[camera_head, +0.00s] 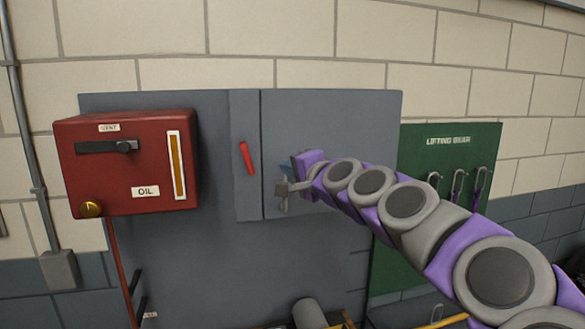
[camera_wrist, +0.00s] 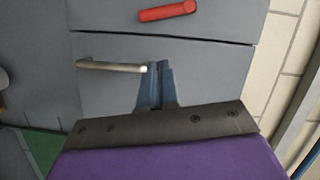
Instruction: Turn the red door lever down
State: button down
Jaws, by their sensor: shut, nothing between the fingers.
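The red door lever (camera_head: 247,158) is on the narrow grey strip at the left of the cabinet door. It is nearly upright, tilted slightly, its upper end to the left. In the wrist view the red lever (camera_wrist: 167,11) lies across the top edge. My gripper (camera_head: 285,170) is to the right of the lever, in front of the grey door, apart from the lever. In the wrist view the blue fingers of my gripper (camera_wrist: 157,68) are together with nothing between them. A metal bar handle (camera_wrist: 112,66) is beside the fingertips; whether they touch is unclear.
A red oil box (camera_head: 95,175) with a black lever (camera_head: 105,146) is on the wall at the left. A green board (camera_head: 450,150) with hooks hangs at the right, behind my arm. A grey cylinder (camera_head: 309,314) is at the bottom. The door face around the red lever is clear.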

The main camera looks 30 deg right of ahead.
aim_at(247, 159)
jog(key=w, duration=0.5)
jog(key=w+a+f+p, duration=0.1)
jog(key=w, duration=0.2)
jog(key=shift+w+a+f, duration=0.2)
jog(key=shift+w+a, duration=0.15)
jog(key=shift+a, duration=0.25)
jog(key=shift+w+a, duration=0.25)
jog(key=shift+a, duration=0.2)
